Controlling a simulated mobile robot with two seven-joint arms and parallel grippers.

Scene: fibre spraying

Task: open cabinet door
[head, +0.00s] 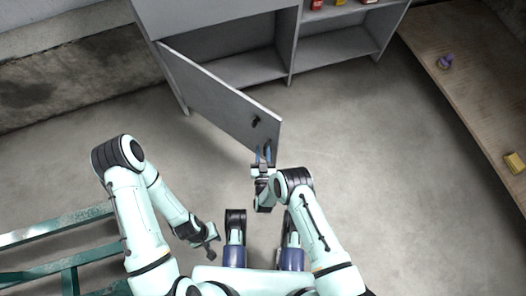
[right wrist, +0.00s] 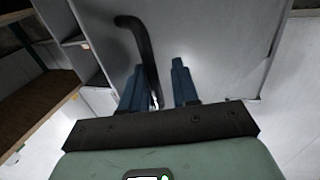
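The grey cabinet (head: 225,30) stands at the top of the head view. Its grey door (head: 222,98) is swung well out from the left side, leaving that compartment open. A small black handle (head: 255,121) sits near the door's free edge. My right gripper (head: 264,155) is at the lower free corner of the door. In the right wrist view its two blue fingers (right wrist: 160,88) are apart, with the curved black handle (right wrist: 141,45) running down between them, close to the left finger. Contact is unclear. My left gripper (head: 211,241) is low, away from the door; its fingers are unclear.
Red and yellow items (head: 340,3) sit on the cabinet's upper right shelf. A wooden table (head: 460,95) at right holds a purple object (head: 446,61) and a yellow block (head: 514,162). A green metal frame (head: 70,262) is at lower left. The floor between is clear.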

